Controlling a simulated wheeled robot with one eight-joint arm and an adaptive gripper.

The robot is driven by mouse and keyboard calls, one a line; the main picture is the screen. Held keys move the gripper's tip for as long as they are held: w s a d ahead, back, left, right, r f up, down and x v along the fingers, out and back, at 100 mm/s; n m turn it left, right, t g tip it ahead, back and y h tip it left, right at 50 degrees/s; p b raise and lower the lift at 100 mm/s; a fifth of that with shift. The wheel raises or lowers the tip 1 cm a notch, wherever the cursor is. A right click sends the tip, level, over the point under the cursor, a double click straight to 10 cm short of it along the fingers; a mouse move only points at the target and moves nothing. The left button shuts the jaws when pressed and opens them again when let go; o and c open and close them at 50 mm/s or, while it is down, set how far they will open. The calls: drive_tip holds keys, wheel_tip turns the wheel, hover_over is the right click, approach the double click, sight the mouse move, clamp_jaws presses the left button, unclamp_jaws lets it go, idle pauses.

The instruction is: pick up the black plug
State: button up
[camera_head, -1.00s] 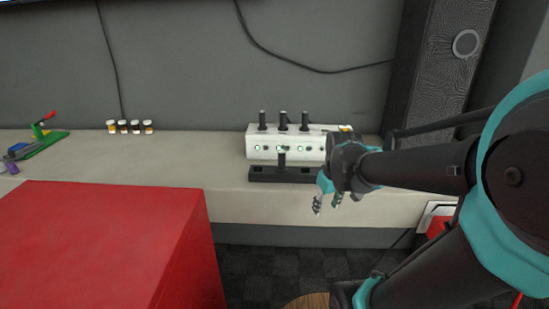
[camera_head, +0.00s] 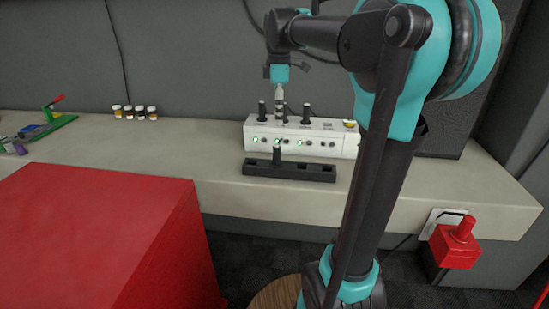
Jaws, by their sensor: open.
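Several black plugs show. Three stand upright on the white box: a left plug (camera_head: 262,111), a middle plug (camera_head: 284,117) and a right plug (camera_head: 306,114). Another black plug (camera_head: 277,152) stands upright in the black holder (camera_head: 312,173) in front of the box. The frames do not tell which one the task means. My gripper (camera_head: 280,103) points down over the white box (camera_head: 340,143), at the middle plug, and is open. Its fingers overlap the top of that plug in the picture. I cannot tell whether they touch it or stand around it.
A red block (camera_head: 100,235) fills the lower left.

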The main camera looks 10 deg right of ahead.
sight(277, 145)
wheel_tip(277, 145, down, 8)
drive_tip(key=shift+r, duration=0.25)
drive_tip(key=shift+w+a+f, duration=0.1)
drive_tip(key=shift+a+f, duration=0.05)
drive_tip(key=shift+f, duration=1.15)
drive_tip(key=shift+w+a+f, duration=0.1)
drive_tip(key=shift+f, duration=1.2)
drive_tip(key=shift+c, duration=0.5)
drive_tip(key=c, duration=1)
